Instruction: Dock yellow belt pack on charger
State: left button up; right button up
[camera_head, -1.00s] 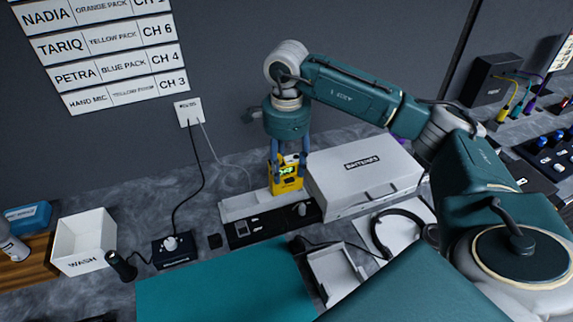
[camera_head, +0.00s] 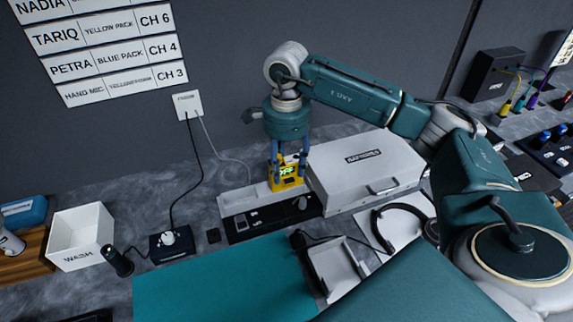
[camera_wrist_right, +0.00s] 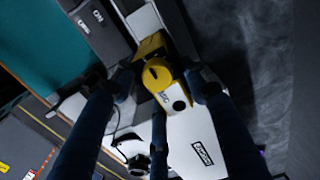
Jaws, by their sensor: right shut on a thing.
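My left gripper is not in view.
A white case labelled for batteries (camera_head: 365,168) stands close right of the pack. A headset (camera_head: 392,226) and a white holder (camera_head: 335,268) lie in front. A white wash bin (camera_head: 80,238) and a dark box with a knob (camera_head: 172,244) stand left. A teal mat (camera_head: 215,285) is clear.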

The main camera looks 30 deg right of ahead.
jog(key=shift+f+b, duration=0.9)
jog(key=shift+f, duration=0.3)
jog(key=o, duration=1.4)
notch_tip(320, 180, up, 12)
jog(key=shift+r, duration=0.1)
jog(key=shift+s, duration=0.1)
